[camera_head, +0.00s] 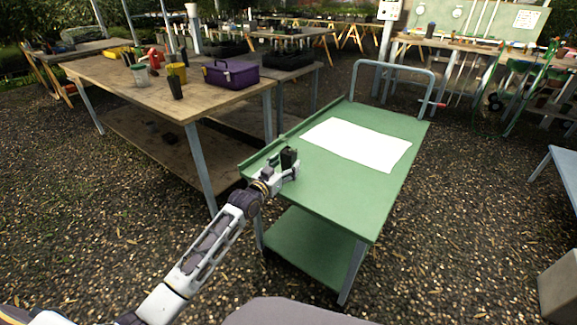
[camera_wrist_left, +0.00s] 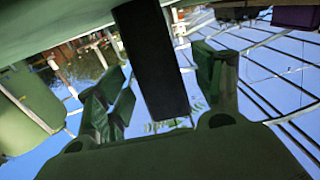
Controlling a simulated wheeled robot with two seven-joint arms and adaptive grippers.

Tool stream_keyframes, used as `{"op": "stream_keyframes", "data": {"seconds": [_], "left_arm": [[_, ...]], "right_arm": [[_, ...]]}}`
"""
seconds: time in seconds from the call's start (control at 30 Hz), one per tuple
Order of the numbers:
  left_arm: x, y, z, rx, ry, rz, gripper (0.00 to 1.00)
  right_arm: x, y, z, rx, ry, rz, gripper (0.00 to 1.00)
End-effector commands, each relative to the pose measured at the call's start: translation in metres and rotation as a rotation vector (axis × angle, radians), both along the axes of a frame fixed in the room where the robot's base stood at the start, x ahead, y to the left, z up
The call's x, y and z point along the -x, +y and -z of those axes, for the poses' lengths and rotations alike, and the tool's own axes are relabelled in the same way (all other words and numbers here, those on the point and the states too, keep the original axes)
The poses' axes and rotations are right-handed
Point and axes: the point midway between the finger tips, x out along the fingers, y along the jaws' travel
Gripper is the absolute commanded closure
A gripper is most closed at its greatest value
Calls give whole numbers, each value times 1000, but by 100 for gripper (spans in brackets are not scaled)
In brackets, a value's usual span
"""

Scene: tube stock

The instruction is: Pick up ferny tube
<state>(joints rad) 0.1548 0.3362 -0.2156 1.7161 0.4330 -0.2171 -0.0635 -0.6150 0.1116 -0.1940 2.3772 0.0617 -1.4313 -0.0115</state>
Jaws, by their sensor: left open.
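A dark upright tube (camera_head: 289,157) stands at the left edge of the green cart (camera_head: 330,190). In the left wrist view the same black tube (camera_wrist_left: 152,65) shows large, with small fern-like leaves (camera_wrist_left: 165,124) by its end. My left gripper (camera_head: 287,171) is low over the cart top at the tube. In the left wrist view its two fingers (camera_wrist_left: 163,75) are apart, one on each side of the tube, with gaps showing. The tube's lower part is partly hidden by the gripper in the head view. My right gripper is not in view.
A white sheet (camera_head: 357,143) lies flat on the cart; the rest of its top is clear. A raised lip edges the cart's left side. A wooden table (camera_head: 120,75) to the left holds a purple toolbox (camera_head: 231,74), a dark tube (camera_head: 175,87) and several pots.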

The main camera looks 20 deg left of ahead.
Motion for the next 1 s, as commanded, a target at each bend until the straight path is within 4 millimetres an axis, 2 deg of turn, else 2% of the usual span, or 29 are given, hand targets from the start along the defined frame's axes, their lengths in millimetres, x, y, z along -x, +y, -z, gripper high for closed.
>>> {"op": "stream_keyframes", "data": {"seconds": [0.3, 0.87, 1.0], "left_arm": [[-20, -6, 1, 0, 0, 0, 33], [-22, -6, 0, 0, 0, 0, 33], [-22, -6, 0, 0, 0, 0, 49]], "right_arm": [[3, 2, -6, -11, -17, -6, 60], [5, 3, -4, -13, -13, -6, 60], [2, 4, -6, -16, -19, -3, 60]]}}
